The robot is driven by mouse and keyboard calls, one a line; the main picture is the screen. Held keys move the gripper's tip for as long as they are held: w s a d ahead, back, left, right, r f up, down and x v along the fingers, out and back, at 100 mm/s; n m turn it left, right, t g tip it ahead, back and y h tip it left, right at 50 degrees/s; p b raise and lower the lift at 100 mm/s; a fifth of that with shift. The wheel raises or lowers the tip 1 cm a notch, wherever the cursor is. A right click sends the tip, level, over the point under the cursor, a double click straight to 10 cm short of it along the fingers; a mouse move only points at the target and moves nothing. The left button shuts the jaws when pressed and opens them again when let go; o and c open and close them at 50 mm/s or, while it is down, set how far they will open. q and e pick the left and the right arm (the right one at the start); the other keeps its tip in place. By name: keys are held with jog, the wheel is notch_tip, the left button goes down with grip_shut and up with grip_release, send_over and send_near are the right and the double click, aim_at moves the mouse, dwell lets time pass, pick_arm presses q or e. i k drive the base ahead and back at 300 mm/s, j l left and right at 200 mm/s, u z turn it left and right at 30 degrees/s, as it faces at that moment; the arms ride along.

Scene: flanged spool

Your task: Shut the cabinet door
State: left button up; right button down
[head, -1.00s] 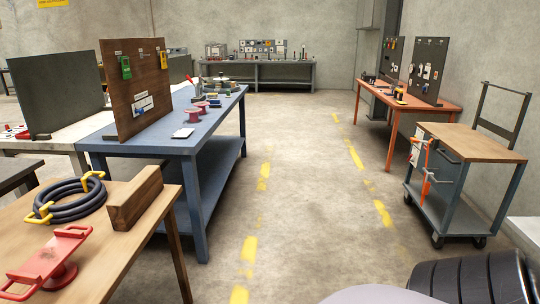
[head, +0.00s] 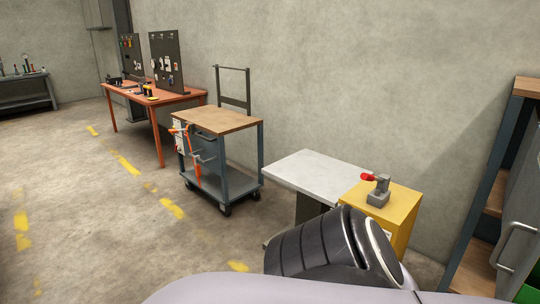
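At the right edge of the head view stands a tall cabinet or shelf unit (head: 490,185) with a dark post and wooden shelves. A grey panel with a bar handle (head: 515,245), which looks like its door, is cut off by the picture edge. Wooden shelves show between the post and this panel. How far the door stands open I cannot tell. Neither of my grippers is in view; only dark ribbed and pale parts of my own body show at the bottom.
A yellow cabinet (head: 405,235) with a small grey vise (head: 379,190) stands by a white-topped table (head: 310,172). A wood-topped cart (head: 218,120) and an orange table (head: 150,92) stand along the wall. The floor at left is clear. Something green (head: 528,291) shows low at right.

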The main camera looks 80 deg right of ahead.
aim_at(518, 251)
jog(key=z, duration=3.85)
jog(key=i+j+z, duration=0.1)
jog(key=z, duration=0.3)
jog(key=j+z, duration=0.2)
jog(key=z, duration=0.2)
jog(key=i+j, duration=0.1)
jog(key=j, duration=0.25)
jog(key=i+j, duration=0.1)
jog(key=j, duration=0.3)
